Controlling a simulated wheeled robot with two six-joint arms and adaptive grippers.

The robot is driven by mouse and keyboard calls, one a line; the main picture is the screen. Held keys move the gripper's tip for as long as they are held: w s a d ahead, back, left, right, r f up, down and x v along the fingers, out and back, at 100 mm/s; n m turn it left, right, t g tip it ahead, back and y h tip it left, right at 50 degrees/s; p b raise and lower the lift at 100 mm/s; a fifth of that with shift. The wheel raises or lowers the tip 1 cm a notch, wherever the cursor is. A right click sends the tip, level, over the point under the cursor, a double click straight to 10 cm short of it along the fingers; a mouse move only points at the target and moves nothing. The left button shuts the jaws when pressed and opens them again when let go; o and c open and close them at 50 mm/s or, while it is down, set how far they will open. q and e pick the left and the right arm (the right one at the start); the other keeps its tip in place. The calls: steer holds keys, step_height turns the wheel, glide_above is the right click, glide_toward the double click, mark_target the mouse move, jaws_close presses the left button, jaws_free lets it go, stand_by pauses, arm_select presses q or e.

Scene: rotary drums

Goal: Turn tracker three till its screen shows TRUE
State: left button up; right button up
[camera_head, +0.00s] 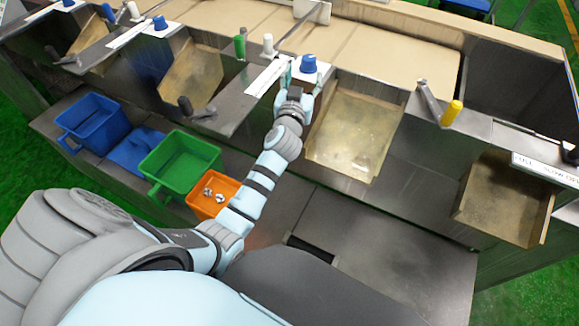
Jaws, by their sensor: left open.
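My left gripper (301,74) is open at the front edge of the bench, its fingers pointing away from me. A blue knob (309,63) on a white base stands at its fingertips, seemingly between or just beyond them; I cannot tell whether they touch it. More blue knobs stand farther left, one of them on a white plate (160,22). I see no readable screen and no label that tells which device is tracker three. My right gripper is not in view.
Blue (93,122), green (181,160) and orange (213,194) bins stand on the lower shelf, the orange one holding small pale parts. An open tan chute (352,137) is right of my gripper. A yellow-handled lever (451,112) stands farther right. A white-topped post (267,45) is close left.

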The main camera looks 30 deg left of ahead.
arm_select(q)
steer(key=v, duration=0.6)
steer(key=s+f+m+g+h, duration=0.1)
steer(key=s+f+g, duration=0.1)
steer(key=f, duration=0.9)
steer(key=s+d+f+m+g+h+p, duration=0.1)
steer(key=s+f+g+h, duration=0.1)
steer(key=f, duration=1)
steer(key=shift+s+d+m+g, duration=0.15)
steer(key=shift+s+m+g, duration=0.15)
steer(key=shift+s+g, duration=0.7)
steer(key=shift+s, duration=0.2)
